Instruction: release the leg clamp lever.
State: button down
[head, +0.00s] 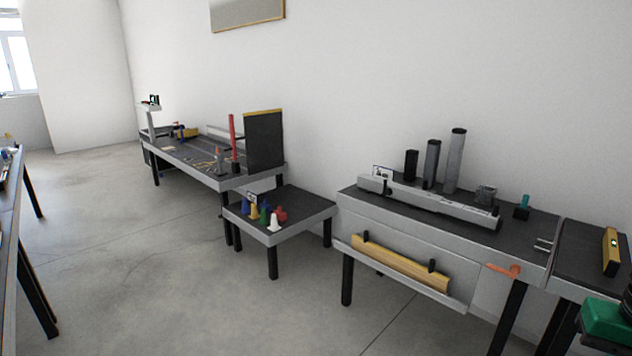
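An orange handle (503,270) sticks out at the front of the right-hand workbench (520,230), just below its top edge and close to a black table leg. It looks like the clamp lever, but it is small and I cannot tell its exact position or how it is fixed. A yellow wooden bar (400,264) lies along the bench's grey front panel, by two black pegs. My gripper is not in this view, so nothing shows touching the lever.
A long grey rail (440,202) and several upright cylinders stand on the bench. A low table (285,233) holds coloured cones. Another workbench (185,160) stands farther back. A green object (606,320) is cut off at lower right. The floor at left centre is clear.

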aim_at(386, 191)
jog(key=i, duration=2.4)
jog(key=z, duration=0.3)
